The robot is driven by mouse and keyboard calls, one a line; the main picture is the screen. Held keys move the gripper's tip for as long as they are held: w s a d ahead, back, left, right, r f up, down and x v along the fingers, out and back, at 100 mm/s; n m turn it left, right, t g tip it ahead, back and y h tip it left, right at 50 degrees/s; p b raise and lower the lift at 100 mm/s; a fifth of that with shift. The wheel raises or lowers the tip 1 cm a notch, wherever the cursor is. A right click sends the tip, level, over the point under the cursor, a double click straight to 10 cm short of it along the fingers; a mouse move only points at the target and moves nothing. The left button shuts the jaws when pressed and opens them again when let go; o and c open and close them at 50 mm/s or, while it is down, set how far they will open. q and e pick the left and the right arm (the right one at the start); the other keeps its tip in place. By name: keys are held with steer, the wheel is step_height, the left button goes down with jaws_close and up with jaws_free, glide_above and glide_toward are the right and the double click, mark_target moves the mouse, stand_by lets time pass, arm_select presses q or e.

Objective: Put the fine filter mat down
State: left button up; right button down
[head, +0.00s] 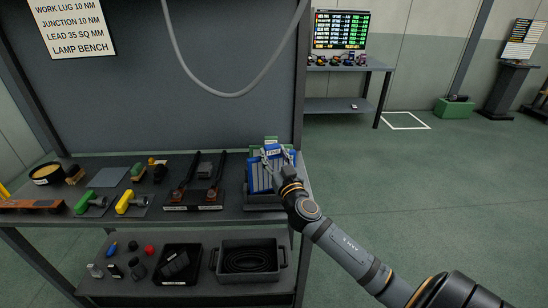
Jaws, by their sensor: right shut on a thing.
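The fine filter mat (261,179) looks like a blue pleated panel with a pale label along its top. It stands nearly upright at the right end of the bench. My right gripper (276,157) is shut on it near the top, with the arm coming in from the lower right. The mat is over or in a dark grey holder (262,204); I cannot tell whether it rests on it. Green-edged panels (270,141) show just behind the mat, mostly hidden by it. My left gripper is not in view.
The bench (236,213) carries a black stand with two upright tools (194,196), a yellow-handled tool (131,203) and a green one (90,202). A grey plate (108,177) lies behind them. The lower shelf holds a grey bin with coiled cable (249,262). A cable (236,95) hangs above.

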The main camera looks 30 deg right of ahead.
steer(key=c, duration=0.7)
jaws_free()
steer(key=shift+o, duration=0.2)
steer(key=shift+r, duration=0.15)
steer(key=v, duration=0.1)
steer(key=b+v, duration=0.1)
steer(key=v, duration=0.3)
steer(key=shift+s+f+b, duration=0.1)
steer(key=shift+f+b, duration=0.25)
steer(key=r+p+v, duration=0.1)
steer(key=v, duration=0.5)
steer(key=shift+s+f, duration=0.25)
steer(key=shift+s, duration=0.2)
